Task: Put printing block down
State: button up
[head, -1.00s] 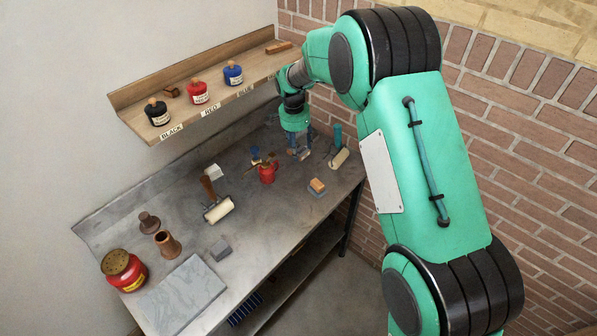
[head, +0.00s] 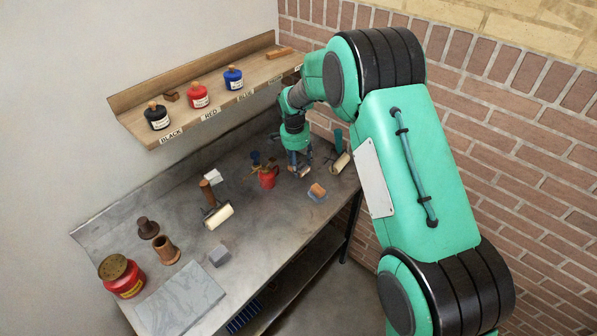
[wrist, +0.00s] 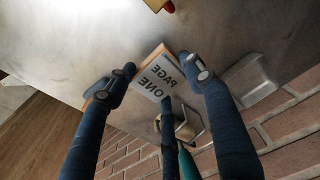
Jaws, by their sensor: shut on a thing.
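In the head view my gripper (head: 299,170) points down at the far right part of the grey metal worktable (head: 262,228), just right of a red can. The block is small and mostly hidden by the fingers there. I cannot tell whether it touches the tabletop.
The red can (head: 268,180) stands close left of my gripper; a cream roller (head: 340,163) lies close right. A small orange-topped block (head: 317,191) lies nearer the front edge. A shelf (head: 215,112) with ink bottles is above. Brick wall (head: 480,190) bounds the right.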

jog(key=shift+f+b, duration=0.3)
jog(key=shift+f, duration=1.6)
jog(key=shift+f, duration=0.15)
jog(key=o, duration=1.2)
jog(key=r, duration=0.4)
jog(key=r+p, duration=0.1)
jog(key=r, duration=0.3)
jog(key=s+a+r+p, duration=0.1)
jog(key=r, duration=0.3)
jog(key=shift+r, duration=0.1)
